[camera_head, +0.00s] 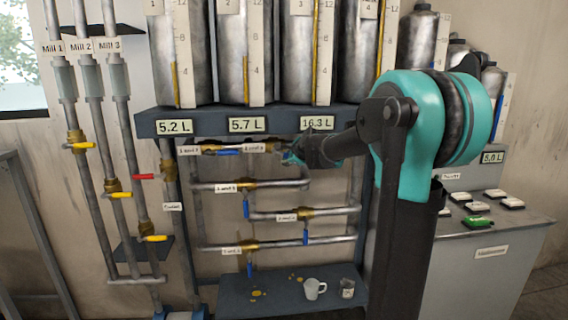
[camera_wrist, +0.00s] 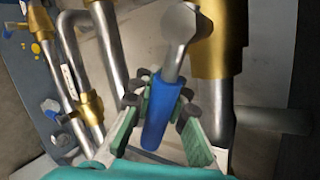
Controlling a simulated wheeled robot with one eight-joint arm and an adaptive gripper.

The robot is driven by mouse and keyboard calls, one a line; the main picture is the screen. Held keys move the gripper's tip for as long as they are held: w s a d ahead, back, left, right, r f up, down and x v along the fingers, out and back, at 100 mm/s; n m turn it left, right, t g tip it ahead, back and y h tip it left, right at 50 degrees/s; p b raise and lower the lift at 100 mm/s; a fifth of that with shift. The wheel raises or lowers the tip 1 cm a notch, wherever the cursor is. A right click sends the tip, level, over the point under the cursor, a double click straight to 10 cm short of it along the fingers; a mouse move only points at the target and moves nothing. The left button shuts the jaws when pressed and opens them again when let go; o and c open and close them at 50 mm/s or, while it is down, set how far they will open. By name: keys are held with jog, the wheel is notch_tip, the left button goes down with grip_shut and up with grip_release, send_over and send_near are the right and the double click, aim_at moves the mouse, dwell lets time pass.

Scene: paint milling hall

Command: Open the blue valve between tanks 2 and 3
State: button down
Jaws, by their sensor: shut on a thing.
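Tank 2 (camera_head: 230,50) and tank 3 (camera_head: 296,50) stand on the dark shelf, with readouts 5.7 L and 16.3 L below. In the wrist view a blue valve handle (camera_wrist: 156,122) lies between the fingers of my gripper (camera_wrist: 161,103), which is shut on it. The handle's grey stem runs up to a round end beside a brass valve body (camera_wrist: 222,40). In the head view my gripper (camera_head: 291,157) is at the top pipe, right of a small label (camera_head: 254,147) that seems to read "2 and 3". It hides the handle there.
Another blue handle (camera_head: 228,152) sits left on the same pipe. More blue-handled valves (camera_head: 246,208) are on the pipes below. Mill pipes with yellow and red handles (camera_head: 144,177) stand left. A mug (camera_head: 315,289) and a small jar (camera_head: 347,288) stand on the low shelf (camera_head: 232,302).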

jog(key=shift+d+r+h, duration=0.2)
jog(key=shift+h, duration=0.2)
jog(key=c, duration=1.6)
grip_release()
jog(key=shift+o, duration=0.2)
jog(key=v, duration=0.8)
jog(key=shift+c, duration=0.3)
